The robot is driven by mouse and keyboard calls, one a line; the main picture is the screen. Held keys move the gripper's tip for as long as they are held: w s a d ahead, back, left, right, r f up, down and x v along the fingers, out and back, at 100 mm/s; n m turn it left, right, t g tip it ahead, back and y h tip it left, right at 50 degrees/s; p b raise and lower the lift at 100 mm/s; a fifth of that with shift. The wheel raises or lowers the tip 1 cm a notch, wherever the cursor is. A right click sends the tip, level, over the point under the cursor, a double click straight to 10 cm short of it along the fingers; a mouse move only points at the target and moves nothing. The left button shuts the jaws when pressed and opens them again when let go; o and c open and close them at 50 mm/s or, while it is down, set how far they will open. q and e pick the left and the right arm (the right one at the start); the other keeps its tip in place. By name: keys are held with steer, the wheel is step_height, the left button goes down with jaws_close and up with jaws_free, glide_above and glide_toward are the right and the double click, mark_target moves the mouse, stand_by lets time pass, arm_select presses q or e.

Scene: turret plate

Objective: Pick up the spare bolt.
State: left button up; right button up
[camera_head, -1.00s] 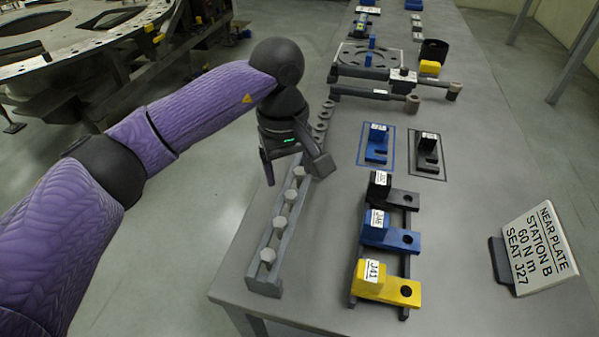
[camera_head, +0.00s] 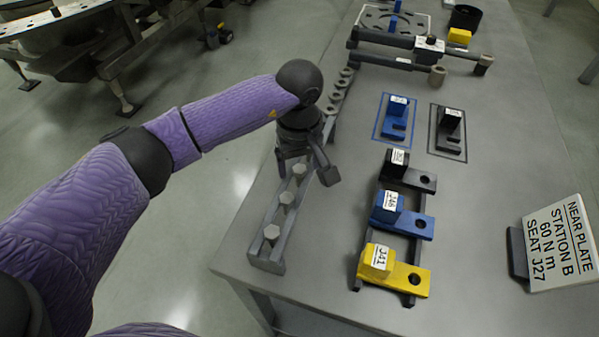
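Grey hex-headed bolts stand in a narrow grey rack (camera_head: 265,263) along the table's left edge. The gripper hides that part of the rack, so I cannot tell whether a bolt is between the fingers. No label marks which bolt is the spare. My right gripper is out of view.
Right of the rack are black (camera_head: 421,181), blue (camera_head: 416,226) and yellow (camera_head: 408,278) blocks on a dark frame. A sign (camera_head: 560,245) stands at right. The table's middle right is clear.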

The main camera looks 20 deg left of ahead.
arm_select(q)
jaws_close()
